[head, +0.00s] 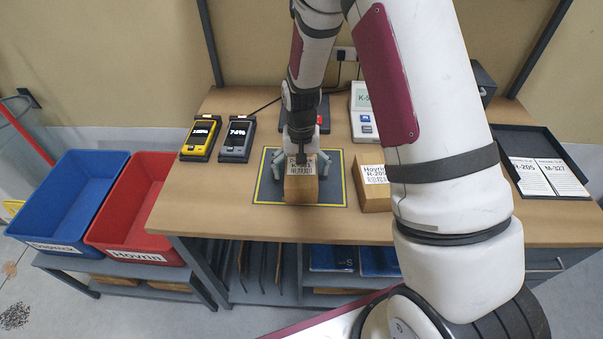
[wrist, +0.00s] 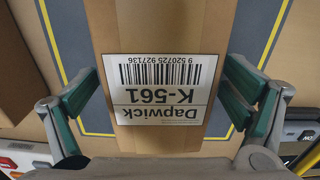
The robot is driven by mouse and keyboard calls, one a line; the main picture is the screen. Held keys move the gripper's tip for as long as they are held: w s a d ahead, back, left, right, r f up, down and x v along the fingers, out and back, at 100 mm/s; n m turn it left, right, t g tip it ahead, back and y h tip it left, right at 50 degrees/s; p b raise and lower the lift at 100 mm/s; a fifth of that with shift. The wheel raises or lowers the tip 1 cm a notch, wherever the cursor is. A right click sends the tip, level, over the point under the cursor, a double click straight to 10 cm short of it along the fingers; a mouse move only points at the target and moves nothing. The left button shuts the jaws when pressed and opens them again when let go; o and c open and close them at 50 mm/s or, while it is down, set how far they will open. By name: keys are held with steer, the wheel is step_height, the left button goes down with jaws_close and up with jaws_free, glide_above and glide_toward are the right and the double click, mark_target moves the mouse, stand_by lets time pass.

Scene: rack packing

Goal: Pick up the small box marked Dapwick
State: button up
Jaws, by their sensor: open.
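The small box marked Dapwick K-561 (head: 300,188) stands on the grey mat with a yellow border (head: 334,190) on the table. In the wrist view the Dapwick box (wrist: 170,28) fills the middle, its label upside down. My gripper (head: 300,172) is over the box, pointing down. In the wrist view the open fingers of my gripper (wrist: 160,100) are on both sides of the box, with a gap visible at each side. The head view partly hides the box's top behind my gripper.
A box marked Hovrin (head: 373,190) stands right of the mat, partly behind my arm. Two handheld devices, yellow (head: 200,138) and grey (head: 237,139), lie left. A blue bin (head: 70,200) and a red bin (head: 128,205) stand left of the table. A black tray (head: 508,142) holds papers at right.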

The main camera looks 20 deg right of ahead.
steer(key=shift+c, duration=0.3)
steer(key=c, duration=1.4)
